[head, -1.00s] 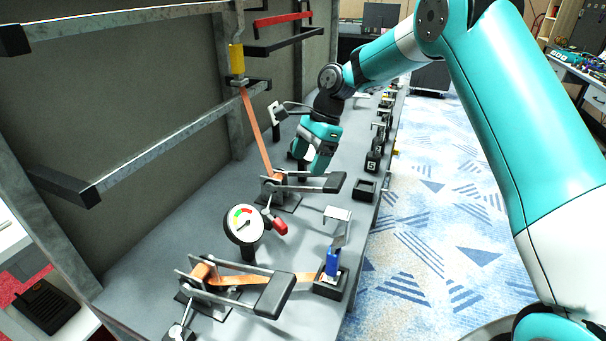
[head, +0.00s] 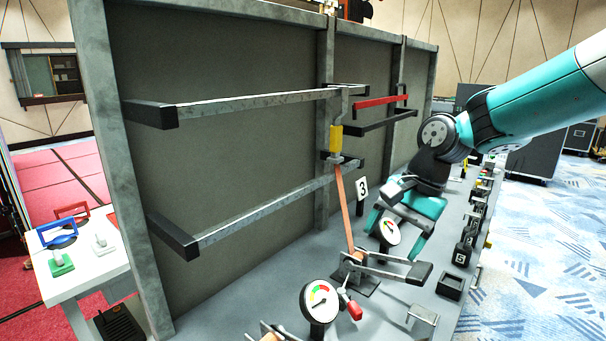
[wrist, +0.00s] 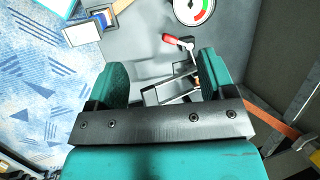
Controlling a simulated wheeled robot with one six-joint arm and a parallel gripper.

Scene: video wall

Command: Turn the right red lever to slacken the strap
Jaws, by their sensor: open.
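A red-tipped lever (head: 354,309) sticks out beside a round gauge (head: 319,301) on the grey bench. The lever also shows in the wrist view (wrist: 174,39), beyond the fingertips. An orange strap (head: 345,208) runs from a yellow fitting (head: 336,138) down to a metal ratchet (head: 385,268) with a black handle end. The ratchet also shows between my fingers in the wrist view (wrist: 166,91). My gripper (head: 397,238) is open and empty, above the bench near the ratchet, apart from the red lever. The lever's base is partly hidden in the head view.
A second gauge (head: 389,231) stands by my gripper, with a number 3 sign (head: 361,190) behind. Grey rails (head: 265,203) jut along the panel at left. Several black blocks (head: 462,254) line the bench's right edge. Carpeted floor (head: 535,250) lies clear at right.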

